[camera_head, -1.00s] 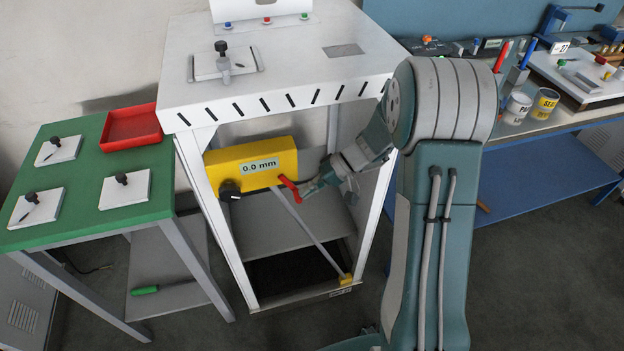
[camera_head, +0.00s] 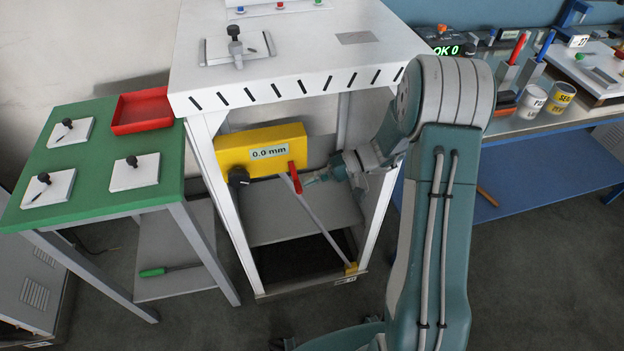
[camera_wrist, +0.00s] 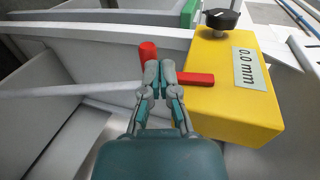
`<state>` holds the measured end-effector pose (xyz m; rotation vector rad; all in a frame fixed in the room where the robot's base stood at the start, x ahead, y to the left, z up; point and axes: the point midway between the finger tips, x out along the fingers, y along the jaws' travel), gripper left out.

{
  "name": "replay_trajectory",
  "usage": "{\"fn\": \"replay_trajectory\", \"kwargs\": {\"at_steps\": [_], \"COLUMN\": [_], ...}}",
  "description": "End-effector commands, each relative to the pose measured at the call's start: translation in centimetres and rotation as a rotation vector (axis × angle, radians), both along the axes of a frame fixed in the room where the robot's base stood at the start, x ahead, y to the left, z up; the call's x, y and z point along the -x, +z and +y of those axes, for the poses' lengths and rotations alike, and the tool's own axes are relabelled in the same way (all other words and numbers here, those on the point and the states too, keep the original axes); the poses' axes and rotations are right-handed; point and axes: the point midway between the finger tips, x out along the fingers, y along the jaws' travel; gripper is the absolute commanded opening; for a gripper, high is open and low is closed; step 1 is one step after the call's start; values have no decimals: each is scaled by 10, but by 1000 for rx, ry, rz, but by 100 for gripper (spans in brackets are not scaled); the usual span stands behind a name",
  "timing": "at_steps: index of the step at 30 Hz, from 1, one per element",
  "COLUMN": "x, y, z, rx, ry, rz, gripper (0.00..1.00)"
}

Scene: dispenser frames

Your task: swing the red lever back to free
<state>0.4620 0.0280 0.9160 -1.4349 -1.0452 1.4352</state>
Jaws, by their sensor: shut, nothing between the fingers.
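The yellow box (camera_head: 285,137) with a 0.0 mm display hangs under the white table. Its red lever (camera_head: 295,178) is at the box's right end, hanging down almost straight in the head view. In the wrist view the red lever (camera_wrist: 196,79) shows a bar running to the yellow box (camera_wrist: 235,118) and a round red end left of the fingers. My gripper (camera_head: 308,180) is shut and empty, its tips just right of the lever. In the wrist view my gripper (camera_wrist: 160,66) overlaps the middle of the lever; I cannot tell whether it touches.
A thin grey rod (camera_head: 325,228) slants from the box to a low yellow block (camera_head: 351,268). White table legs (camera_head: 224,185) flank the space. A green table (camera_head: 100,200) stands left, a blue bench (camera_head: 540,155) right.

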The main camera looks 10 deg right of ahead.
Motion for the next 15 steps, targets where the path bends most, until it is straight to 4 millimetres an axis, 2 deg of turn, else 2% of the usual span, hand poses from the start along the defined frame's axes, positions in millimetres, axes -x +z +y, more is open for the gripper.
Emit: {"fn": "replay_trajectory", "kwargs": {"at_steps": [11,15], "x": [0,0], "y": [4,16], "z": [0,0], "rx": [1,2], "ry": [0,0], "rz": [0,-2], "gripper": [0,0]}}
